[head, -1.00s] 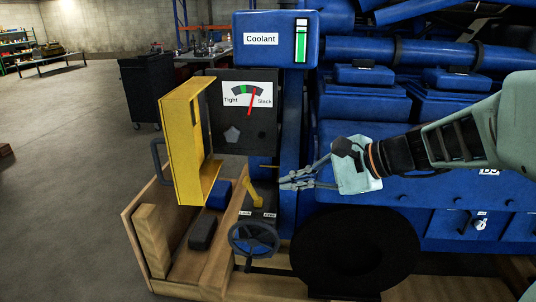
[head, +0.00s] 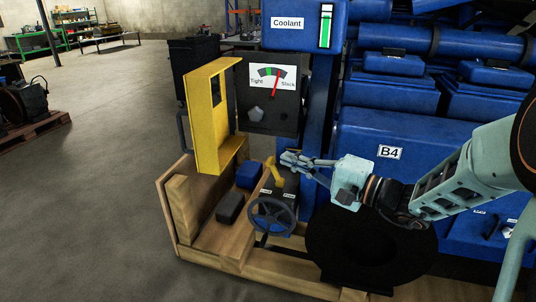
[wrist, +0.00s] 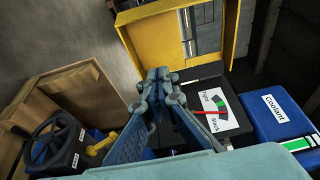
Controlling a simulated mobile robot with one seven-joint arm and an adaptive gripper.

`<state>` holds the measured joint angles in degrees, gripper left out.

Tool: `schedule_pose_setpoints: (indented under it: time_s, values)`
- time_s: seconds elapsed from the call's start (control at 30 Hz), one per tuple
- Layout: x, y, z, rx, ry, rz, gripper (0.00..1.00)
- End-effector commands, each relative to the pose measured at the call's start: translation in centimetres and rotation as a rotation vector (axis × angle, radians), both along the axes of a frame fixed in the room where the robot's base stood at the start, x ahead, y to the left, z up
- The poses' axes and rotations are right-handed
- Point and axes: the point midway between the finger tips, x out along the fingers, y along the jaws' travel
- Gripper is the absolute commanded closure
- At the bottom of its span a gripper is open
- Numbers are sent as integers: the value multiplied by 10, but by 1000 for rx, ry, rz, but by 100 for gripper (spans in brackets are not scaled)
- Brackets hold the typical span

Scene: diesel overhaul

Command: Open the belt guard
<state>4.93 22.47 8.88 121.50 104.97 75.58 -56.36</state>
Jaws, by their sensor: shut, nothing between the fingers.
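The yellow belt guard (head: 207,118) stands swung out to the left of the dark tension panel (head: 258,118), so the panel's face and Tight/Slack gauge (head: 273,77) are exposed. A dark handle (head: 182,133) sits on the guard's left side. In the wrist view the guard (wrist: 165,32) is at the top, beyond the fingers, with the gauge (wrist: 218,112) to their right. My gripper (head: 286,160) is shut and empty, below and right of the panel, apart from the guard. It also shows in the wrist view (wrist: 158,75).
A blue handwheel (head: 272,213) and a yellow lever (head: 273,172) are just below my gripper. The wooden skid (head: 180,215) holds a dark block and a blue block. The blue engine (head: 400,150) fills the right. Open floor lies left.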

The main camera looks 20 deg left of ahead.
Motion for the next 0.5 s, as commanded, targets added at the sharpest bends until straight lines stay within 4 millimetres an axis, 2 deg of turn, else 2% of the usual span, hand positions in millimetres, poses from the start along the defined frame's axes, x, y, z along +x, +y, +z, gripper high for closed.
schedule_pose_setpoints:
  time_s: [0.17, 0.5]
  values:
    - [7, 27, 1, 0, 2, 5, 100]
    - [27, 96, 1, -1, 2, 6, 100]
